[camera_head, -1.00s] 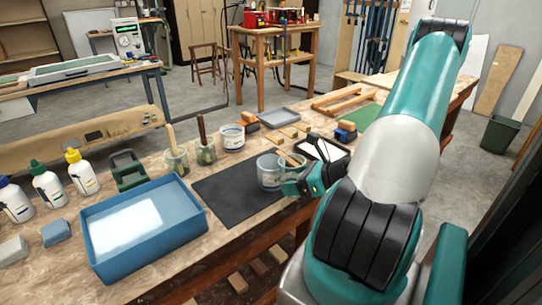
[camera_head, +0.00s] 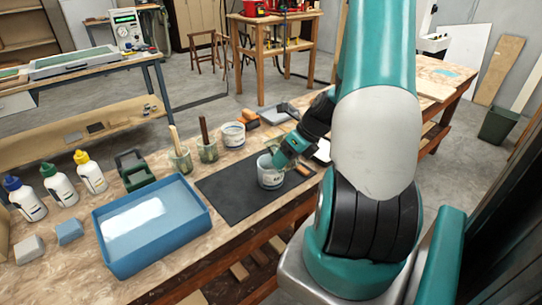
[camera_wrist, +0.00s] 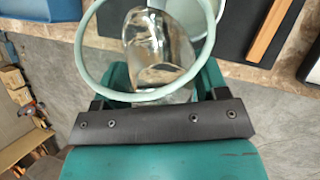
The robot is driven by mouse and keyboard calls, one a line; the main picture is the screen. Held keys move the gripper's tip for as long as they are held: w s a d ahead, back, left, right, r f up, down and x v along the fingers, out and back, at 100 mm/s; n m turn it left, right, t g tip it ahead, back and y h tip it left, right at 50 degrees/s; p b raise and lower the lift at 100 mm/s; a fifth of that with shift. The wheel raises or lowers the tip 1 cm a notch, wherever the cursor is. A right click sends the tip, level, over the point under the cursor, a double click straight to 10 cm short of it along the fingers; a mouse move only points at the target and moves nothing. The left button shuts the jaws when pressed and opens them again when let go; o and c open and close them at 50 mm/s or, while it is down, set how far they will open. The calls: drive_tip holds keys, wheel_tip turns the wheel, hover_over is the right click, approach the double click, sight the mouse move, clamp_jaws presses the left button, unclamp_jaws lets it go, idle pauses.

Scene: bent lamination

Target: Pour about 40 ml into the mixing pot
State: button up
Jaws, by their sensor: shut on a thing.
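In the wrist view my gripper (camera_wrist: 160,88) is shut on a clear cup with a pale green rim (camera_wrist: 84,52). Glassy reflections fill this cup's inside, and I cannot tell its liquid level. A second pale rim (camera_wrist: 213,20) shows behind it, partly covered; it looks like the pot. In the head view the held cup is hardly distinguishable, and I cannot tell its tilt or any stream.
A blue tray (camera_head: 107,248) stands left of the dark mat (camera_head: 232,204). Behind are two jars with sticks (camera_head: 181,160) and a white tub (camera_head: 233,135). Several bottles (camera_head: 59,186) stand at the left. A wooden strip (camera_wrist: 273,32) lies close by in the wrist view.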

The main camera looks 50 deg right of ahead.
drive_tip(key=shift+f+g+y, duration=0.3)
drive_tip(key=shift+g, duration=0.8)
drive_tip(key=shift+r+p, duration=0.1)
drive_tip(key=shift+p, duration=0.25)
drive_tip(key=shift+w+r+m+g+p, duration=0.1)
drive_tip(key=shift+r+m+g+p, duration=0.2)
drive_tip(key=shift+r+g+p, duration=0.4)
drive_tip(key=shift+f, duration=0.25)
drive_tip(key=shift+w+f+g+y, duration=0.2)
drive_tip(key=shift+g+y, duration=0.1)
drive_tip(key=shift+g, duration=0.4)
drive_tip(key=shift+s+g, duration=0.3)
drive_tip(key=shift+s, duration=0.1)
drive_tip(key=shift+s+a, duration=0.1)
drive_tip(key=shift+s, duration=0.25)
drive_tip(key=shift+s, duration=0.1)
